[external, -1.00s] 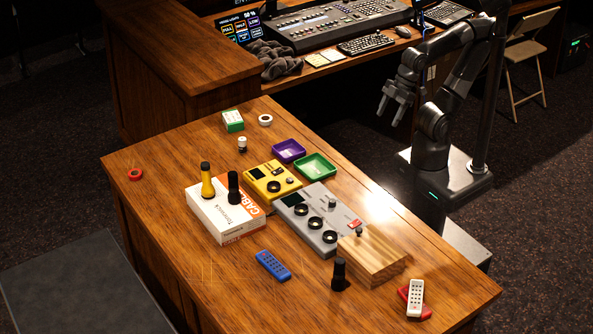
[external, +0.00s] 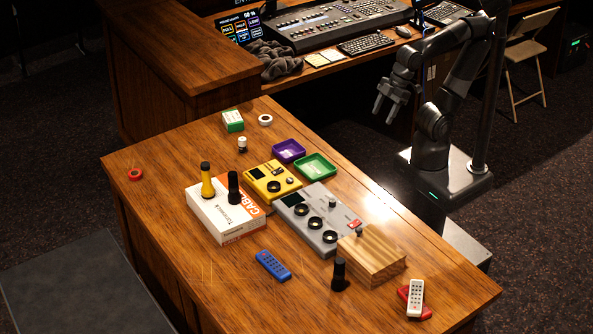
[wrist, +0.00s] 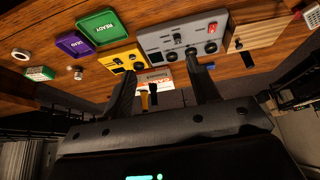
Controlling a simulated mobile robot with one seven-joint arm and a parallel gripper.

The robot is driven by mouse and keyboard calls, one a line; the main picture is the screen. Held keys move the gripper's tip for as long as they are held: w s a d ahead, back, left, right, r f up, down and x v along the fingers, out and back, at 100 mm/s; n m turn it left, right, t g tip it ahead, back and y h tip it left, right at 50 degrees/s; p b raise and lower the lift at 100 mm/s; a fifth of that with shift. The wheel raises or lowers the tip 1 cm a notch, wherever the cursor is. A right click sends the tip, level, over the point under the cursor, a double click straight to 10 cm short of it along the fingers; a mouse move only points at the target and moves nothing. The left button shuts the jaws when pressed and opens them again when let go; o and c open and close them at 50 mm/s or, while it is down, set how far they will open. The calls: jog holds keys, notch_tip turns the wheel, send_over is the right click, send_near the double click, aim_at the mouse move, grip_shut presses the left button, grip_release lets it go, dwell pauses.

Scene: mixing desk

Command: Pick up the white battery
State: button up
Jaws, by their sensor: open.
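A small white cylinder with a dark band, which looks like the white battery (external: 242,145), stands upright on the wooden desk, left of the purple tray (external: 288,151). It also seems to show in the wrist view (wrist: 77,74), small and dim, near the purple tray (wrist: 73,44). My gripper (external: 384,114) is open and empty. It hangs in the air beyond the desk's right edge, well apart from the battery. In the wrist view my two fingers (wrist: 163,72) are spread with nothing held between them.
A green tray (external: 314,166), yellow pedal (external: 272,181), grey pedal (external: 318,222) and wooden block (external: 372,256) stand on the desk. A green-and-white box (external: 233,121) and white tape roll (external: 265,120) lie near the battery.

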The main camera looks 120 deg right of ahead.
jog(key=w+d+r+g+h, duration=0.1)
jog(key=w+d+r, duration=0.15)
jog(key=w, duration=0.35)
jog(key=w+d+r, duration=0.1)
jog(key=w+d, duration=0.3)
jog(key=w, duration=0.2)
jog(key=m+g+y, duration=0.1)
jog(key=m+g, duration=0.1)
jog(key=g, duration=0.1)
send_over(242, 138)
jog(key=f, duration=1.9)
jog(key=shift+w+a+f, duration=0.1)
jog(key=shift+a+f, duration=0.2)
jog(key=shift+f, duration=0.1)
jog(key=f, duration=0.5)
jog(key=shift+w+d+f, duration=0.1)
jog(key=shift+w, duration=0.15)
jog(key=f, duration=0.5)
jog(key=shift+s+d+f, duration=0.15)
jog(key=shift+s+f, duration=0.1)
jog(key=shift+f, duration=0.1)
jog(key=shift+c, duration=0.2)
jog(key=c, duration=1.1)
